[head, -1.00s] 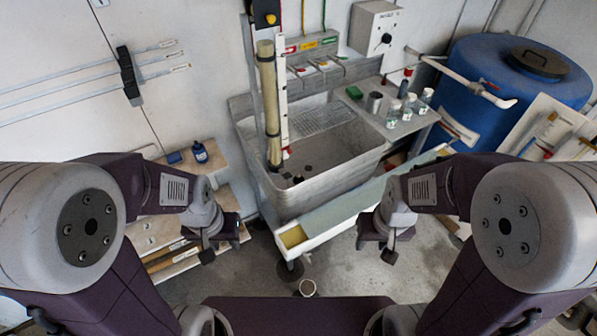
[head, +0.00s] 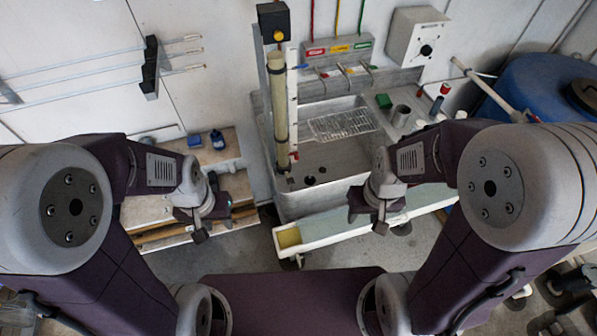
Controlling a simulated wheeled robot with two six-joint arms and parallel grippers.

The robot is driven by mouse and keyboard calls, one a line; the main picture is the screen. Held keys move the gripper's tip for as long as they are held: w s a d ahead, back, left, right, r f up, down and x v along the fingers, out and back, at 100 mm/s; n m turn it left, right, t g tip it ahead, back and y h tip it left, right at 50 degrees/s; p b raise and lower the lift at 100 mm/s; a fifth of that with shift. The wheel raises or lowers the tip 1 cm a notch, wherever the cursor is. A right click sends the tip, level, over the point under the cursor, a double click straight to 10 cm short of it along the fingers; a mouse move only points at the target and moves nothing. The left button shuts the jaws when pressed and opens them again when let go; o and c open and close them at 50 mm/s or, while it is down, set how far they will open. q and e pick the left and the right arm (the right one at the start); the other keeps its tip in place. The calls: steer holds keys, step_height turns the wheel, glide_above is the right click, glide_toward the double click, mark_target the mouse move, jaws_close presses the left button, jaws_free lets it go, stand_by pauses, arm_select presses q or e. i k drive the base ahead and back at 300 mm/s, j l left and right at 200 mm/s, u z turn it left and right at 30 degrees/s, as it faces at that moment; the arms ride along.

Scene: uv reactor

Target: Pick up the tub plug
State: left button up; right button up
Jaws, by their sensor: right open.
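The grey tub (head: 347,160) stands in the middle of the head view, with a wire rack across its far part. Two small dark round shapes lie on its floor near the left: a black one (head: 310,180) and another (head: 322,170) just behind it. One may be the tub plug and the other a drain hole; I cannot tell which. My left gripper (head: 200,234) hangs left of the tub, over the low shelf side, and its jaw opening cannot be made out. My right gripper (head: 381,227) is open and empty, over the trough at the tub's front right.
A tall tube (head: 278,110) and white post rise at the tub's left edge. A white trough (head: 330,228) runs along its front. A green block (head: 384,101) and metal cup (head: 400,116) stand on the right-hand side shelf. A blue tank (head: 535,85) is at the right.

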mark_target(310, 179)
steer(key=i+l+u, duration=0.1)
steer(key=l+u, duration=0.75)
steer(key=l, duration=0.15)
steer(key=l+u, duration=0.4)
steer(key=l, duration=0.15)
steer(key=k+l+u, duration=0.15)
steer(key=l+u, duration=0.25)
steer(key=k+l+u, duration=0.2)
steer(key=l+u, duration=0.25)
steer(key=k+l, duration=0.05)
steer(key=l, duration=0.05)
